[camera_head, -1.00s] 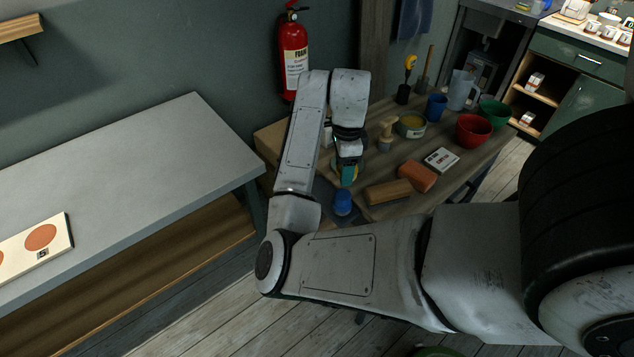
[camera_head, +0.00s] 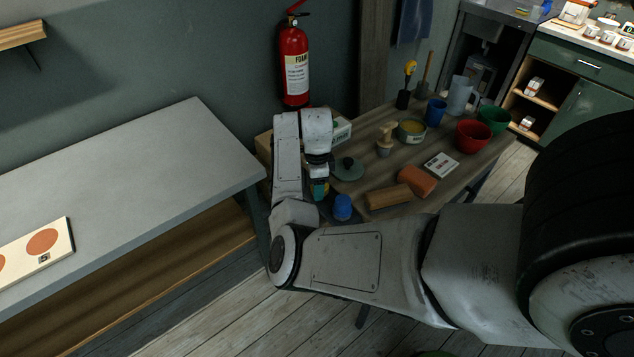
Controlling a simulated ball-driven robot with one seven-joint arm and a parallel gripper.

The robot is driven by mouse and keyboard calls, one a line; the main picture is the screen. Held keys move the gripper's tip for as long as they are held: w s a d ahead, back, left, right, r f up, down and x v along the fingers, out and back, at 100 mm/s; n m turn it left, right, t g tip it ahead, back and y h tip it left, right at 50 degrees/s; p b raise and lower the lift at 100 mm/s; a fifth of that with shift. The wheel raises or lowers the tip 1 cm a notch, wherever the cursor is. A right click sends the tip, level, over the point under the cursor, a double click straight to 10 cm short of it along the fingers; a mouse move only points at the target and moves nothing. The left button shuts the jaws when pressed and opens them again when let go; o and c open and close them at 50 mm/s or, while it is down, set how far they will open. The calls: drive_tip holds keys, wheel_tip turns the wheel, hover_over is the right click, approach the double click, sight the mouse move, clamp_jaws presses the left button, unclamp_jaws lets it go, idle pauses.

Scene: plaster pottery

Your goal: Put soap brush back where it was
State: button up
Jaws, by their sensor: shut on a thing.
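My gripper (camera_head: 319,180) is at the near left end of the wooden table, pointing down. It is shut on a small teal and yellow thing (camera_head: 320,189), mostly hidden by the gripper and arm; I cannot tell whether this is the soap brush. A blue cup-like thing (camera_head: 342,207) is just right of the held thing.
A round green lid with a dark knob (camera_head: 348,171) lies right of my gripper. A wooden block (camera_head: 388,197), an orange block (camera_head: 417,181), a white card box (camera_head: 441,165), a red bowl (camera_head: 473,137) and a green bowl (camera_head: 495,120) occupy the wooden table (camera_head: 450,193).

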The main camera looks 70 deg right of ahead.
drive_tip(key=shift+f, duration=0.1)
drive_tip(key=shift+f, duration=0.1)
drive_tip(key=o, duration=1)
wheel_tip(320, 180, up, 12)
drive_tip(key=shift+r+b, duration=0.2)
drive_tip(key=shift+b, duration=0.65)
